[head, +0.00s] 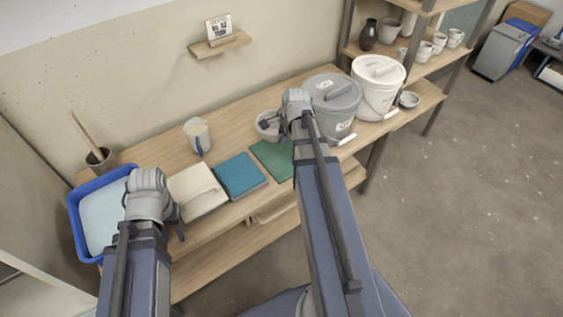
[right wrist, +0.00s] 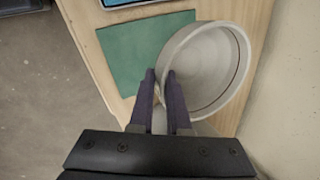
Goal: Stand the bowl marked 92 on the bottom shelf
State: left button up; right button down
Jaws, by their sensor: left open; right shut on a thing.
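A light grey bowl (head: 267,126) is at the back of the workbench, partly hidden by my right gripper (head: 292,125). In the right wrist view the bowl (right wrist: 208,66) is large and empty, and the fingers of my right gripper (right wrist: 161,76) are shut on its wall. No number shows on the bowl; I cannot tell if it is clear of the bench. The shelf unit stands at the right; its lowest visible board (head: 430,92) carries a small bowl (head: 409,99). My left gripper (head: 178,218) is open and empty by the bench's front edge.
A grey lidded bucket (head: 334,108) and a white lidded bucket (head: 378,82) stand right of the bowl. A green mat (head: 272,160), a blue book-like block (head: 240,175), a jug (head: 197,134) and a blue tray (head: 75,215) line the bench. Cups occupy the upper shelf.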

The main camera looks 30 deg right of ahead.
jog(key=d+f, duration=0.1)
jog(key=d, duration=0.1)
pick_arm(q)
notch_tip(320, 180, down, 11)
jog(key=b, duration=1)
pick_arm(e)
send_over(285, 162)
jog(key=s, duration=0.2)
jog(key=shift+m, duration=0.3)
notch_tip(285, 162, down, 10)
jog(key=shift+a, duration=0.1)
pick_arm(q)
jog(key=shift+f+b, duration=0.25)
jog(key=shift+b, duration=0.15)
pick_arm(e)
jog(key=shift+f, duration=0.2)
pick_arm(q)
jog(key=shift+r, duration=0.1)
pick_arm(e)
jog(key=c, duration=0.9)
grip_release()
jog(key=shift+r, duration=0.1)
pick_arm(q)
notch_tip(285, 162, up, 12)
jog(key=p, duration=1.1)
jog(key=shift+f+p, duration=0.2)
jog(key=shift+p, duration=0.2)
pick_arm(e)
jog(key=v, duration=1.2)
jog(key=shift+a+r, duration=0.15)
